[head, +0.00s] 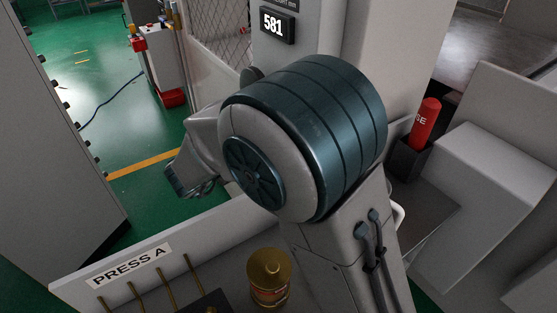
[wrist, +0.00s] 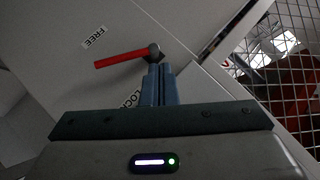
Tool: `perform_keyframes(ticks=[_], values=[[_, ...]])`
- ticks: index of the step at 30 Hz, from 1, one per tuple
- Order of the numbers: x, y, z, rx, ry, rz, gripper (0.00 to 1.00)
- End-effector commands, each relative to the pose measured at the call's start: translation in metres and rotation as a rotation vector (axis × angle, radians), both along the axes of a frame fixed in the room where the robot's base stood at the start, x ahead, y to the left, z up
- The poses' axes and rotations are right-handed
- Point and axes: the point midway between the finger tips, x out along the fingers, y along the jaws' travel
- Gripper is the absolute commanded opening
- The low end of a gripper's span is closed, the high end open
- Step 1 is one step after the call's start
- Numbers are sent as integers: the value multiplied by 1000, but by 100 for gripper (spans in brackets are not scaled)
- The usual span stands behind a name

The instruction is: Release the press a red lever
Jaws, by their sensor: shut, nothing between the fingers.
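In the wrist view, the red lever (wrist: 118,59) is mounted on a pale grey panel by a dark round pivot (wrist: 153,51). Its handle points left and slightly down from the pivot. Its free end lies just below the FREE label (wrist: 94,37). A partly covered label beginning LOCK (wrist: 130,100) is lower, beside my fingers. My gripper (wrist: 160,70) is shut and empty, its tips just below the pivot. I cannot tell whether they touch it. In the head view my arm hides the lever.
A red cylinder (head: 425,122) stands in a dark holder at right. Wire mesh (wrist: 290,65) borders the panel in the wrist view.

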Motion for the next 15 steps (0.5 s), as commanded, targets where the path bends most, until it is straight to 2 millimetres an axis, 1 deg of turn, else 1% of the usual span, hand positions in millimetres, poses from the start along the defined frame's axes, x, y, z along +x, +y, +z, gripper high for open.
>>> perform_keyframes(ticks=[1, 3, 6, 10, 15], values=[[-7, -12, 1, -33, 22, -48, 0], [-18, -28, 1, -82, 56, -109, 0], [-32, -43, 1, -136, 102, -171, 0], [-43, -53, 0, -174, 139, -213, 0], [-46, -56, 0, -184, 150, -224, 0]])
